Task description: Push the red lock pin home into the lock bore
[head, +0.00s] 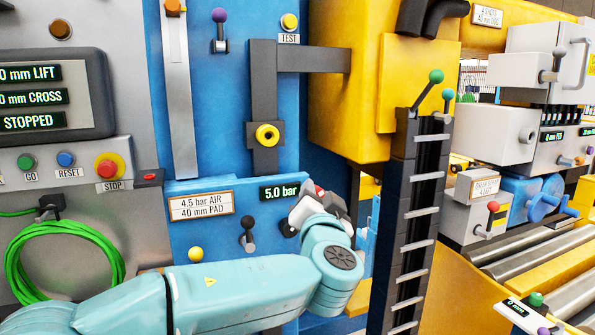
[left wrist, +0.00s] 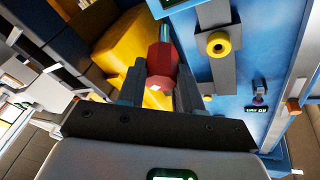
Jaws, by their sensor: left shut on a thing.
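The red lock pin (left wrist: 160,62) sits between the two dark fingers of my left gripper (left wrist: 160,88) in the left wrist view. Its faceted red head faces the camera, and a thinner grey-teal part extends beyond it. In the head view my left gripper (head: 318,207) is shut, mostly hidden behind its own wrist, with a bit of red at its tip. A yellow-ringed hole (head: 267,135) in a dark block is above and left of the gripper; it also shows in the left wrist view (left wrist: 217,44). I cannot tell whether it is the lock bore. My right gripper is out of view.
A blue panel (head: 225,110) stands behind my left arm, with a 5.0 bar display (head: 280,192) and a black-knobbed lever (head: 248,224) close by. A yellow housing (head: 335,125) overhangs the gripper. A dark upright rack (head: 408,220) with metal rungs stands right of it.

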